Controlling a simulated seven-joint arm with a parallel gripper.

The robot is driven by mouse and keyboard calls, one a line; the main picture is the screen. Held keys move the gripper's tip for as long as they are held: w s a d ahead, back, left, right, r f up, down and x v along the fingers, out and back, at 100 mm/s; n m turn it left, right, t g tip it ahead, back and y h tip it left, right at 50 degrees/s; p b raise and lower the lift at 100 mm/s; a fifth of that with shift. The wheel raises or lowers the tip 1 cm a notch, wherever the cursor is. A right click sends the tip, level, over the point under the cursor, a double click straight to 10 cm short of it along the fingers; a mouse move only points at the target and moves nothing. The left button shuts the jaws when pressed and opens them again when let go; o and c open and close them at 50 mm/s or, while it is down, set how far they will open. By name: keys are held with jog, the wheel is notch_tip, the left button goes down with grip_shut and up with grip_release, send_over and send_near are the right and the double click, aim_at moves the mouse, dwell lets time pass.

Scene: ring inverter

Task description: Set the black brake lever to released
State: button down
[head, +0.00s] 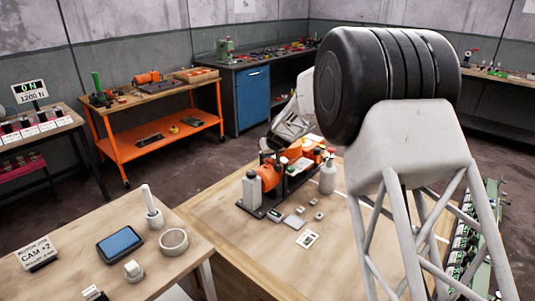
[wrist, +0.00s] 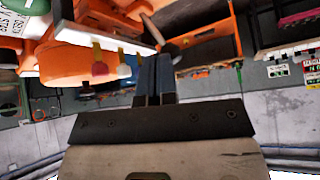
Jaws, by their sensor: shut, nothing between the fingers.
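The orange machine (head: 268,174) stands on a black base plate on the wooden table in the head view. My gripper (wrist: 153,62) shows in the wrist view with its dark fingers together and nothing between them. In the wrist view, a dark rounded piece on a pale rod (wrist: 171,46) lies just beyond the fingertips; I cannot tell whether it is the black brake lever or whether the fingers touch it. The orange machine body (wrist: 80,66) fills the left of that view, with red and yellow parts. I cannot make out the lever's setting.
A side table (head: 120,225) holds a tablet and a ring. The table front is clear. My arm covers the right of the head view.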

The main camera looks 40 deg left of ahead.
jog(key=shift+w, duration=0.2)
jog(key=shift+w+f, duration=0.1)
jog(key=shift+w, duration=0.4)
jog(key=shift+w, duration=0.1)
jog(key=w+d+v, duration=0.1)
jog(key=v, duration=1.2)
jog(key=shift+w, duration=0.3)
jog(key=shift+f, duration=0.1)
dwell(0.6)
